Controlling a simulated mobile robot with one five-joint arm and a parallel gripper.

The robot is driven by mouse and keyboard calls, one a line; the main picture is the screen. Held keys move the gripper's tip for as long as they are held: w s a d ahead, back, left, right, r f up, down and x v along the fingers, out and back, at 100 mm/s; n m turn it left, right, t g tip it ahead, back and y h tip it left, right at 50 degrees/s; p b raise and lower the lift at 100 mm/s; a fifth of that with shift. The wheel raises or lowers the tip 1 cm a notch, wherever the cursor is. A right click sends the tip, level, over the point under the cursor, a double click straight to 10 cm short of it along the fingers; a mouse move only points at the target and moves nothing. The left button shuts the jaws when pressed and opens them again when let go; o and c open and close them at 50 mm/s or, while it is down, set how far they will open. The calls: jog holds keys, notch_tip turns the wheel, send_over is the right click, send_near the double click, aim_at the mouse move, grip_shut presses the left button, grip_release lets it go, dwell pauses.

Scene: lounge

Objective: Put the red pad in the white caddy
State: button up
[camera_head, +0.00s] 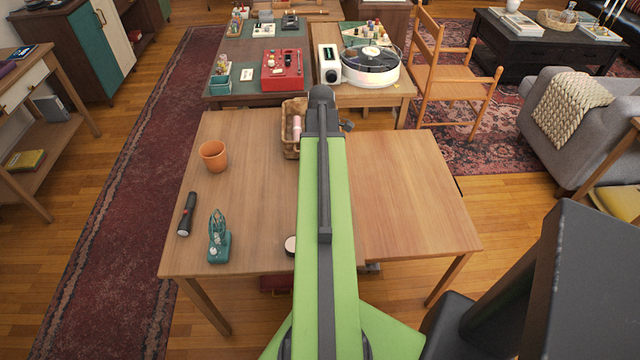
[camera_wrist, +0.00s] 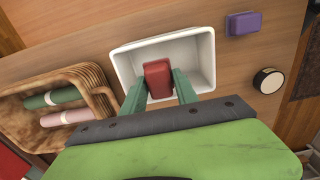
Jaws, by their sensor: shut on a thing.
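The red pad (camera_wrist: 157,78) is held between the two green fingers of my gripper (camera_wrist: 158,88) in the wrist view. The white caddy (camera_wrist: 206,50) is an open rectangular box on the wooden table. In the wrist view the pad appears over the caddy's opening, with the caddy's inner floor visible around it. How high the pad is above that floor is hard to tell. In the head view my green arm hides the caddy and the pad.
A wicker basket (camera_wrist: 95,75) with green and pink rolls stands left of the caddy. A purple block (camera_wrist: 244,23) and a round white-topped item (camera_wrist: 267,81) lie to its right.

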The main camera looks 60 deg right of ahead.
notch_tip(320, 180, down, 8)
jog(key=b, duration=0.6)
jog(key=shift+s+r, duration=0.1)
jog(key=shift+r, duration=0.35)
jog(key=shift+f, duration=0.2)
jog(key=o, duration=1.2)
jog(key=shift+r, duration=0.1)
notch_tip(320, 180, up, 12)
jog(key=p, duration=1.2)
jog(key=shift+r+p, duration=0.25)
jog(key=shift+p, duration=0.15)
jog(key=shift+f, duration=0.15)
